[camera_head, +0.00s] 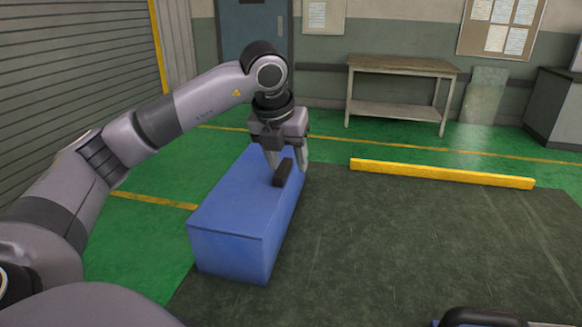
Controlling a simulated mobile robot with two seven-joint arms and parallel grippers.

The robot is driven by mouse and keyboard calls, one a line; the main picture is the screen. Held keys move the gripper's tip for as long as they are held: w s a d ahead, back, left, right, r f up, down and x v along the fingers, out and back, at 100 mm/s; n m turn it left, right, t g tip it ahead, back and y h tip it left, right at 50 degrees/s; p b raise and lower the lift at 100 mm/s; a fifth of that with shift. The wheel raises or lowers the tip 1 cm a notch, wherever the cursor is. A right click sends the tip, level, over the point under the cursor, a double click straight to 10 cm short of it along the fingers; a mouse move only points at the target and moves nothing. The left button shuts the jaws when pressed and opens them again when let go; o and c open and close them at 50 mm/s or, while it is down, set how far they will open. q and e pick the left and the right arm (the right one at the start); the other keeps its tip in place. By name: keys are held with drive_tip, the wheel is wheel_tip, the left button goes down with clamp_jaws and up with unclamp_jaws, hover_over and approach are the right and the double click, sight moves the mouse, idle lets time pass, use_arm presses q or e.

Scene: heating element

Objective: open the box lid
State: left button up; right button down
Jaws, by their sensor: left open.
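A blue box (228,215) stands on the floor left of the middle, with its flat lid (240,195) closed. A black handle (283,173) is on the lid near its right edge. My left gripper (287,162) points down over the far part of the lid. Its two fingers are apart, one on each side of the handle's upper end as seen here. I cannot tell whether the fingers touch the handle or the lid. My right gripper is not in view.
A yellow bar (441,173) lies on the floor to the right. A wooden table (402,68) stands by the back wall, with a grey cabinet (556,105) at the far right. A dark object (482,317) shows at the bottom edge. The dark floor right of the box is clear.

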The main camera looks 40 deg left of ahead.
sight(280, 171)
use_arm(q)
drive_tip(key=a, duration=0.1)
drive_tip(key=a+r+y, duration=0.1)
drive_tip(key=a, duration=0.1)
drive_tip(key=shift+w+a+r+n, duration=0.1)
drive_tip(key=shift+w+a+n, duration=0.1)
drive_tip(key=shift+n, duration=0.2)
drive_tip(key=x, duration=0.6)
drive_tip(key=shift+f, duration=0.25)
clamp_jaws()
